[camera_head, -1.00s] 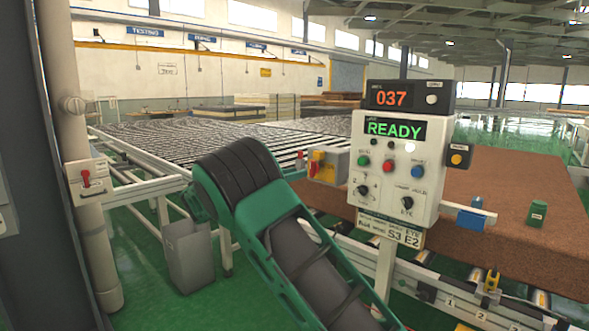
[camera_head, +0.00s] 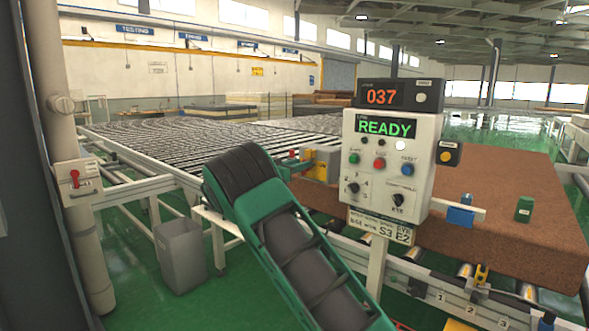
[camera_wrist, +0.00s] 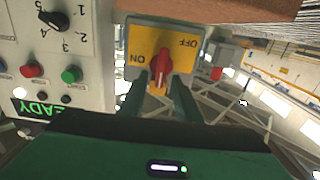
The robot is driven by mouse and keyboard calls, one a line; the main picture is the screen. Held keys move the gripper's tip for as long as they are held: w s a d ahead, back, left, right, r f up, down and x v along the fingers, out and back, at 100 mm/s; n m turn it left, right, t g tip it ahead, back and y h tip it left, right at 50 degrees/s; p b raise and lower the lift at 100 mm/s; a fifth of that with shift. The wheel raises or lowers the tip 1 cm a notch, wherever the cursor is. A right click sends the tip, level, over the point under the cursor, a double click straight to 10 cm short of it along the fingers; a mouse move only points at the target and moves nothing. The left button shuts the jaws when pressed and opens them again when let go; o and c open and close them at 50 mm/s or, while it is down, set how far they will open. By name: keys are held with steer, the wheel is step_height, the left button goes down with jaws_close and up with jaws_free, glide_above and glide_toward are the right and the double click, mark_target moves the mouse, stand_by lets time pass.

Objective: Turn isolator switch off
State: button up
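The isolator switch shows in the wrist view as a yellow plate (camera_wrist: 182,42) on a grey box, marked ON and OFF, upside down in this view. Its red handle (camera_wrist: 160,66) stands roughly upright in the picture, close to the ON mark. My gripper (camera_wrist: 158,88) is open, with one green finger on each side of the handle's near end. I cannot tell whether the fingers touch it.
The control panel (camera_head: 386,165) reads READY and carries buttons and knobs, close beside the isolator. A brown mattress block (camera_head: 500,205) lies on rollers at right. A grey bin (camera_head: 181,255) stands on the floor at left. A red lever switch (camera_head: 75,179) is on the left post.

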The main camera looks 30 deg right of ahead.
steer(key=shift+d, duration=0.1)
jaws_close()
steer(key=shift+w+a+f+n, duration=0.1)
steer(key=shift+w+f+n, duration=0.25)
steer(key=shift+n, duration=2.6)
steer(key=shift+w+a+f+n, duration=0.1)
steer(key=shift+w+f+n, duration=0.2)
steer(key=shift+n, duration=2.7)
steer(key=shift+w+a+f+n, duration=0.1)
steer(key=shift+w+f+n, duration=0.2)
steer(key=shift+n, duration=2.65)
steer(key=shift+f, duration=0.1)
